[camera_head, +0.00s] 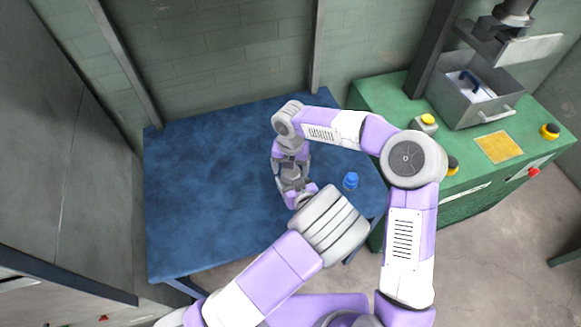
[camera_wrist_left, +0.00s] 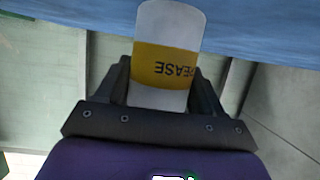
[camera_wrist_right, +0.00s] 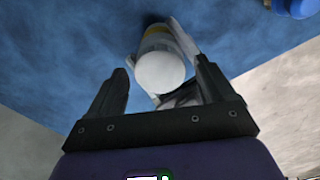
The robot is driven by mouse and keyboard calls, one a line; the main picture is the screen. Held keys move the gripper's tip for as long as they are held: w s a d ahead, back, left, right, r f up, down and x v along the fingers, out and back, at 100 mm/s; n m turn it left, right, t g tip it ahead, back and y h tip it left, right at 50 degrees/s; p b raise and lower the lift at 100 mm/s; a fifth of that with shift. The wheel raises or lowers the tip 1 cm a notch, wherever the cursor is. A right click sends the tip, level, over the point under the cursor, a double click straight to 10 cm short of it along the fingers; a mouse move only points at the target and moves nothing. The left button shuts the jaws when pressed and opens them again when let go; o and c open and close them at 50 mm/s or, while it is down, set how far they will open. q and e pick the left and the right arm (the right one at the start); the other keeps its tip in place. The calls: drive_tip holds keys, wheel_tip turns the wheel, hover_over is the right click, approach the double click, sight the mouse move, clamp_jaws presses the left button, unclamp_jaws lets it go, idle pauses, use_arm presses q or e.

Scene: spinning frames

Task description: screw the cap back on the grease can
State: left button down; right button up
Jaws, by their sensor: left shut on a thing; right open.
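The white grease can (camera_wrist_left: 168,25) with its yellow label band is held between the fingers of my left gripper (camera_wrist_left: 161,68), which is shut on it. In the right wrist view the can's plain white round end (camera_wrist_right: 160,72) faces me, with no cap on it. My right gripper (camera_wrist_right: 162,68) is open, its fingers apart on either side of that end. In the head view my right gripper (camera_head: 288,174) points down over the table, close to my left gripper, and the arms mostly hide the can. The blue cap (camera_head: 350,181) lies on the table to their right.
The blue table (camera_head: 210,180) is otherwise bare, with free room on its left. A green workbench (camera_head: 385,95) at the right carries a grey metal box (camera_head: 480,98), yellow and red buttons and a press above. A wall stands behind the table.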

wheel_tip(320, 180, up, 4)
drive_tip(key=shift+r, duration=0.15)
drive_tip(key=shift+c, duration=0.3)
drive_tip(key=n, duration=0.1)
drive_tip(key=r+n, duration=0.1)
drive_tip(key=n, duration=0.3)
drive_tip(key=shift+a+r, duration=0.15)
drive_tip(key=shift+r, duration=0.1)
drive_tip(key=r+n, duration=0.1)
drive_tip(key=n, duration=0.1)
drive_tip(key=r+n, duration=0.1)
drive_tip(key=n, duration=0.1)
drive_tip(key=shift+n, duration=0.4)
drive_tip(key=shift+f, duration=0.15)
drive_tip(key=shift+f, duration=3.9)
drive_tip(key=shift+c, duration=0.2)
